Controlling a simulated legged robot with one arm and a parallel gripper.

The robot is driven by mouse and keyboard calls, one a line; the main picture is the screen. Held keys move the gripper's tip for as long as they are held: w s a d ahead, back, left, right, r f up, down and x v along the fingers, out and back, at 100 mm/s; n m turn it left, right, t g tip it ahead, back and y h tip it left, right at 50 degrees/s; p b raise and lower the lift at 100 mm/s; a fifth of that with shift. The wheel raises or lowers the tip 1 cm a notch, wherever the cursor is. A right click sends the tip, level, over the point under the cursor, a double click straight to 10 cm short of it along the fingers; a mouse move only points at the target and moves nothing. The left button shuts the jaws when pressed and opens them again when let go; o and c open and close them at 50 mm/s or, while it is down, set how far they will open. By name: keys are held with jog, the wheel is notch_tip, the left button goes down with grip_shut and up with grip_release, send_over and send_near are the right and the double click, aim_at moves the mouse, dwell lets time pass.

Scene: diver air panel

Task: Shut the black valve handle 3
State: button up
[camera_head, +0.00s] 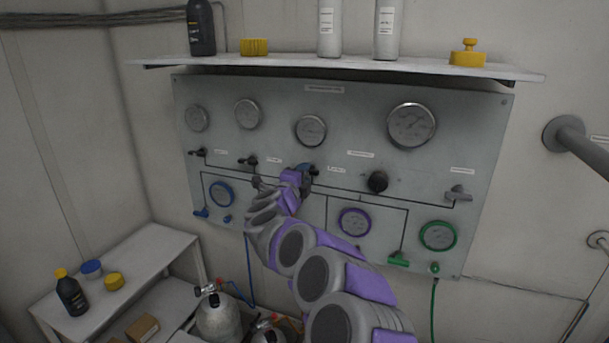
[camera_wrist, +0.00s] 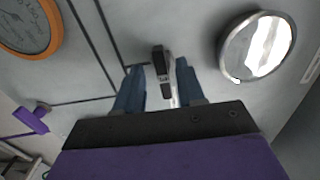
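A row of black valve handles is on the grey panel (camera_head: 345,90): one at the left (camera_head: 198,152), a second (camera_head: 248,161), and a third (camera_head: 314,171) at my gripper. My gripper (camera_head: 304,171) is at the panel, below the middle gauge, and partly covers the third handle. In the wrist view, a small black handle (camera_wrist: 162,62) with a pale label stands between the two blue fingers of my gripper (camera_wrist: 160,83). The fingers are apart, with a narrow gap showing on each side of the handle. Whether this handle bears the number 3 is too small to read.
A round black knob (camera_head: 377,182) and a grey valve (camera_head: 458,193) are to the right. A shelf (camera_head: 270,62) with bottles juts out above the panel. An orange-rimmed gauge (camera_wrist: 30,28) and a silver gauge (camera_wrist: 257,47) flank my gripper. A small table (camera_head: 120,262) stands lower left.

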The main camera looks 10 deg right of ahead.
jog(key=p+v, duration=0.1)
jog(key=v, duration=1.4)
jog(key=shift+a+f, duration=0.15)
jog(key=shift+f, duration=0.05)
